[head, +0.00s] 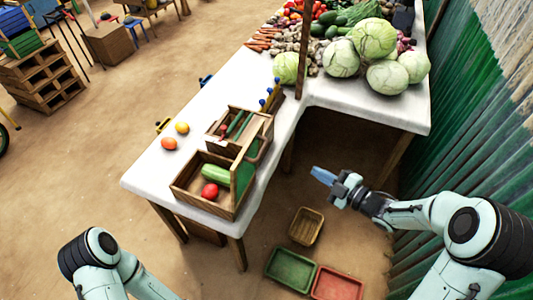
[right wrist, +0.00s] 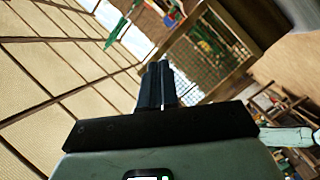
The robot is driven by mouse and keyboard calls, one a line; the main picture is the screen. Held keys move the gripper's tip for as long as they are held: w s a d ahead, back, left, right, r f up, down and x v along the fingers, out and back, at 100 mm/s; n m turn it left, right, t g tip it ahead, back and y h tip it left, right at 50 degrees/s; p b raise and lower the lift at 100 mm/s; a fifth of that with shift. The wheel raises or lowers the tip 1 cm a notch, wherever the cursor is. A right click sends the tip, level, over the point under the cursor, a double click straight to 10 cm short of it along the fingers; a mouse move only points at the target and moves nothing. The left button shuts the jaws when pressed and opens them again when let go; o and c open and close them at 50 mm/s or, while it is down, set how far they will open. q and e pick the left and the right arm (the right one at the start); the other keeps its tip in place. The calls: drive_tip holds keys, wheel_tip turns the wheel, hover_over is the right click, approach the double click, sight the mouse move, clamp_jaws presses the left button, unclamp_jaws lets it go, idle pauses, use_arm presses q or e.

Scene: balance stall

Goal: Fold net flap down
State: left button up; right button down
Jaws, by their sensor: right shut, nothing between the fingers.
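A wooden crate (head: 208,204) with a green panel on its right side, which I take to be the net flap (head: 243,176), stands on the white table. The panel looks upright beside the crate's opening. In the right wrist view a wood-framed mesh (right wrist: 192,62) shows beyond my fingers, with green shapes behind it. A green vegetable (head: 215,174) and a red one (head: 210,191) lie in the crate. My right gripper (head: 322,174) is shut and empty, to the right of the crate, apart from it, past the table edge. My left gripper is out of view.
A second wooden box (head: 222,142) with bottle-like items stands behind the crate. Orange and yellow fruit (head: 169,144) lie to its left. Green (head: 290,270) and red (head: 337,284) bins and a small basket (head: 306,227) sit on the floor.

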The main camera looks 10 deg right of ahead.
drive_tip(key=s+a+r+n+g+y, duration=0.2)
drive_tip(key=s+r+n+g+y, duration=0.25)
drive_tip(key=r+n, duration=0.6)
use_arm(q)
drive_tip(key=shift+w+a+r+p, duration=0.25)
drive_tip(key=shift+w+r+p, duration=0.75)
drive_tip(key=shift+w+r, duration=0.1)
use_arm(e)
drive_tip(key=n, duration=0.1)
approach(263, 152)
drive_tip(key=shift+t, duration=0.25)
drive_tip(key=x, duration=0.6)
drive_tip(key=shift+w+a+f, duration=0.15)
drive_tip(key=shift+a+f, duration=0.1)
drive_tip(key=shift+a, duration=0.1)
